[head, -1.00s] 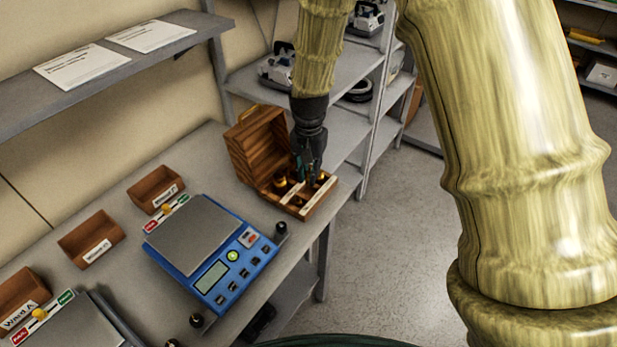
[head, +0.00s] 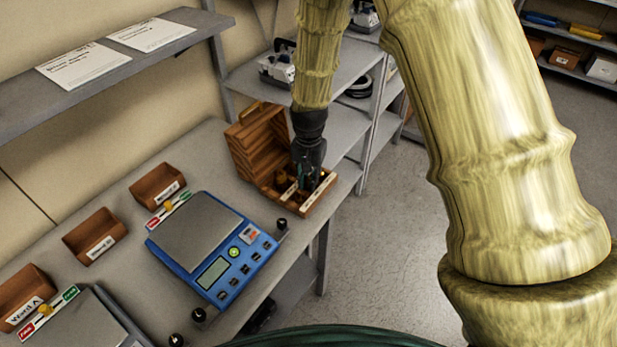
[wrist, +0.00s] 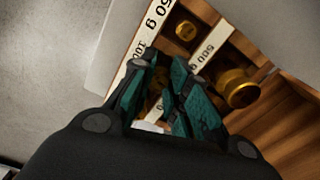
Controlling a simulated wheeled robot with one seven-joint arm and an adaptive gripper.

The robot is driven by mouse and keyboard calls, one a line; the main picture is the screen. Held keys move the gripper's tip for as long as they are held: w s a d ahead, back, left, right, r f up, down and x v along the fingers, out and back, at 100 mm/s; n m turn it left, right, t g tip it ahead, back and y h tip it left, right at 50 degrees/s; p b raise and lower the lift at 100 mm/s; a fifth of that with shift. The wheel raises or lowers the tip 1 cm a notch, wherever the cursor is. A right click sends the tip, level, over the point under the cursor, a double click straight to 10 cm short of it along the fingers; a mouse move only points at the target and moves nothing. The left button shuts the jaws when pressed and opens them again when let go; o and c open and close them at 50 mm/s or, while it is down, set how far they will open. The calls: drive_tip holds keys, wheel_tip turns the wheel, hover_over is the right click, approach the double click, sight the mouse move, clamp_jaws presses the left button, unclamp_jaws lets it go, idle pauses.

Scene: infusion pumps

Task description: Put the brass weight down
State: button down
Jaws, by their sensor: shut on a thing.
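My gripper (head: 304,180) is low over the open wooden weight box (head: 318,204) at the far end of the bench. In the wrist view its green-padded fingers (wrist: 160,98) are inside or just above a compartment. They are shut on a brass weight that is mostly hidden between and behind them, so I cannot tell whether it touches the box floor. A large brass weight (wrist: 237,90) stands beside the right finger, near a "500 g" label (wrist: 212,48). A small brass weight (wrist: 186,30) sits in a compartment beyond the fingers.
The box's raised lid (head: 252,142) stands behind my gripper. A blue scale (head: 215,250) is left of the box, with small wooden bins (head: 94,236) behind it. A dark knob-like weight (head: 282,224) stands at the scale's right. Grey shelving (head: 350,90) rises behind the box.

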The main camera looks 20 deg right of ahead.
sight(308, 180)
drive_tip(key=shift+f, duration=0.4)
drive_tip(key=c, duration=1.4)
unclamp_jaws()
drive_tip(key=shift+r+b, duration=1.65)
drive_tip(key=shift+r, duration=5)
